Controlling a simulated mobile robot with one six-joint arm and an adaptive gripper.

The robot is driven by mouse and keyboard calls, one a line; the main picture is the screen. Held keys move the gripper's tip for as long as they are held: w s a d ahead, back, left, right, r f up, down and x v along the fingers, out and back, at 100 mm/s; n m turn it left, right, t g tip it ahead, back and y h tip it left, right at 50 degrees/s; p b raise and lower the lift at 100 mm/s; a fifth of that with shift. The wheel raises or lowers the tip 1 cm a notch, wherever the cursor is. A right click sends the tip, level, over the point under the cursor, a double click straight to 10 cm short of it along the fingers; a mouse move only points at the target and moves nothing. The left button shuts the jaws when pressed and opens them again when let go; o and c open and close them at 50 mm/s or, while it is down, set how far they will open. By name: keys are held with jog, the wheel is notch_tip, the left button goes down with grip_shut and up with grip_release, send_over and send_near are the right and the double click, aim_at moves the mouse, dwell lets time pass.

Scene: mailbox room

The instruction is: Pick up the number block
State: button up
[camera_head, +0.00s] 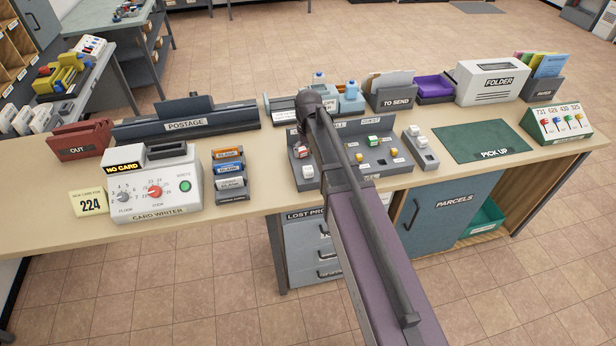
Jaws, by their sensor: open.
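My arm reaches up from the bottom over the desk and ends in a dark rounded joint above the grey sorting tray (340,178). My gripper's fingers do not show. Several small blocks stand in the tray, among them a white block (308,171) at left front and a green and white block (373,141) towards the back. My arm hides part of the tray. White blocks (422,142) also sit in a small grey holder (430,160) just to its right. I cannot tell which block is the number block; their markings are too small to read.
Left of the tray are a card rack (230,187) and the card writer (150,190). Bottles (351,92) and the TO SEND box (392,98) stand behind it. A green PICK UP mat (480,140) lies bare at right. The front desk strip is mostly clear.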

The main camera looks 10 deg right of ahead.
aim_at(308, 169)
jog(key=shift+f+b, duration=0.9)
jog(key=shift+f, duration=0.25)
jog(key=shift+f, duration=0.15)
jog(key=f+b, duration=0.5)
jog(key=shift+s+a, duration=0.1)
jog(key=shift+s, duration=0.2)
jog(key=shift+r, duration=0.1)
jog(key=c, duration=1)
